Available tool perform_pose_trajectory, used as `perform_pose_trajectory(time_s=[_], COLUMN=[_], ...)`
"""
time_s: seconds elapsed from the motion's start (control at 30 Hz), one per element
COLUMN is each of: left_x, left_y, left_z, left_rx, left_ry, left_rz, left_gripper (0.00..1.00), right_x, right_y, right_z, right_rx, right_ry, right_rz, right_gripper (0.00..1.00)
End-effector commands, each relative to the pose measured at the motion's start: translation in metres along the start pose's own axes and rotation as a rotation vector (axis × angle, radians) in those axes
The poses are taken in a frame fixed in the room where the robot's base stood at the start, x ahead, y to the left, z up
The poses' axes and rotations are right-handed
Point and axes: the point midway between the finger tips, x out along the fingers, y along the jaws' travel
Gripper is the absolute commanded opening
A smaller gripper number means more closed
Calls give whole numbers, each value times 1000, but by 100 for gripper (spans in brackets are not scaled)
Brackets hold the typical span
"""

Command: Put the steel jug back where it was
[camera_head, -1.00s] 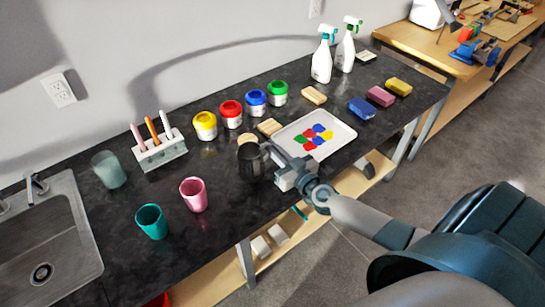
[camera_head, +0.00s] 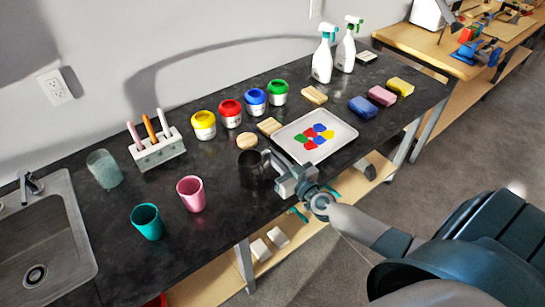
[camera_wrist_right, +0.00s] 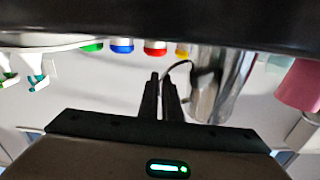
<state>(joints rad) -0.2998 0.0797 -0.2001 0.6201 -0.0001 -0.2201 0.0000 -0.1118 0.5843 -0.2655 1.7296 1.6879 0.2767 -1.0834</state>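The steel jug (camera_head: 251,168) looks dark in the head view, near the front of the black worktop, left of the paint tray. In the right wrist view, which is upside down, the shiny jug (camera_wrist_right: 222,85) is beside my fingers, with its thin handle reaching between them. My right gripper (camera_head: 272,158) is shut on that handle; its fingers (camera_wrist_right: 162,96) show close together in the wrist view. The jug looks upright and at or very near the worktop; contact under it is not clear. My left gripper is not in view.
A pink cup (camera_head: 190,194) and a teal cup (camera_head: 148,222) stand left of the jug. A round wooden piece (camera_head: 247,141) lies behind it. The white tray (camera_head: 342,143) with paint is to the right. Several paint pots (camera_head: 230,113) stand behind. Worktop between pink cup and jug is clear.

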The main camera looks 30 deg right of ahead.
Motion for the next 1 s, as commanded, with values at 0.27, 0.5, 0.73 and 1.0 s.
perform_pose_trajectory(time_s=[0.27, 0.5, 0.73, 1.0], left_x=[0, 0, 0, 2], left_y=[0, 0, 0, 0], left_z=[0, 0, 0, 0], left_rx=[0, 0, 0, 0], left_ry=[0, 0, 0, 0], left_rz=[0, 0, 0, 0], left_gripper=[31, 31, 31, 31], right_x=[0, 0, -10, -44], right_y=[0, 0, 0, 0], right_z=[0, 0, 0, 2], right_rx=[0, 0, 0, 0], right_ry=[0, 0, -1, -2], right_rz=[0, 0, 0, -1], right_gripper=[24, 24, 24, 24])
